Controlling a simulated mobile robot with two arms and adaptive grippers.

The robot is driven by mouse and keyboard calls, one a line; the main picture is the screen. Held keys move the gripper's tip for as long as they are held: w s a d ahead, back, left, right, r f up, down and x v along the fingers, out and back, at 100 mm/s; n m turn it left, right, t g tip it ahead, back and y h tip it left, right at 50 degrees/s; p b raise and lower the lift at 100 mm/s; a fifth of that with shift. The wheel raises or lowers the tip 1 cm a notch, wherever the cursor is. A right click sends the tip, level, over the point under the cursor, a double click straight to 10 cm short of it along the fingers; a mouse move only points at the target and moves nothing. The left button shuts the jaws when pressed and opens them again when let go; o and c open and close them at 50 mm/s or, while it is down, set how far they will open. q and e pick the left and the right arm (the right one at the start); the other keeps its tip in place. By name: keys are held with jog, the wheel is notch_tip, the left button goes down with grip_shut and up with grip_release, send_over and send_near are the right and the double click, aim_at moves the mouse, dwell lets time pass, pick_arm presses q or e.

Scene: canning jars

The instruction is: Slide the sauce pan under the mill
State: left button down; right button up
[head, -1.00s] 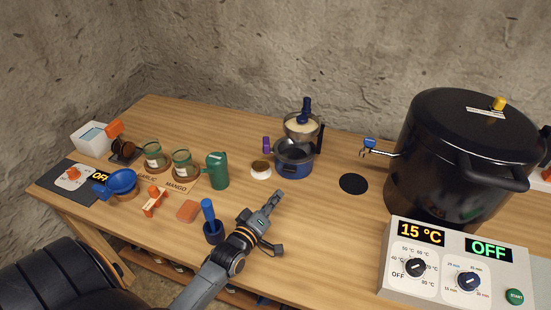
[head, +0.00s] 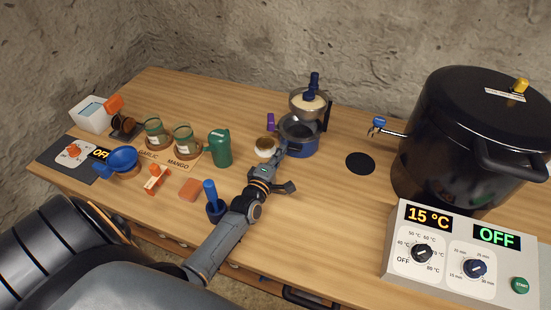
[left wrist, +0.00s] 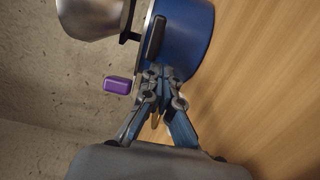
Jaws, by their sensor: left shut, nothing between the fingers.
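The blue sauce pan (head: 303,149), with a dark inside, stands on the table near the back. It shows as a blue wall with a dark handle in the left wrist view (left wrist: 192,38). The mill (head: 306,108), a silver funnel with a blue pusher on a dark stand, is at the pan's back edge; its funnel also shows in the left wrist view (left wrist: 92,18). My left gripper (head: 281,150) is shut and empty, with its tips at the pan's near left side. In the left wrist view its fingertips (left wrist: 160,88) are close to the pan; contact is unclear. My right gripper is not seen.
A small white-rimmed jar (head: 266,146) and a purple item (head: 271,121) are left of the pan. A green cup (head: 220,148) stands farther left. A black disc (head: 360,163) lies to the right, before the big black pot (head: 452,145). Table between pan and disc is clear.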

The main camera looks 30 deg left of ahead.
pick_arm(q)
jog(key=shift+w, duration=0.15)
jog(key=shift+w+d, duration=0.45)
jog(key=shift+w, duration=0.3)
jog(key=shift+d+r, duration=0.2)
jog(key=shift+r, duration=0.15)
jog(key=shift+w+r, duration=0.1)
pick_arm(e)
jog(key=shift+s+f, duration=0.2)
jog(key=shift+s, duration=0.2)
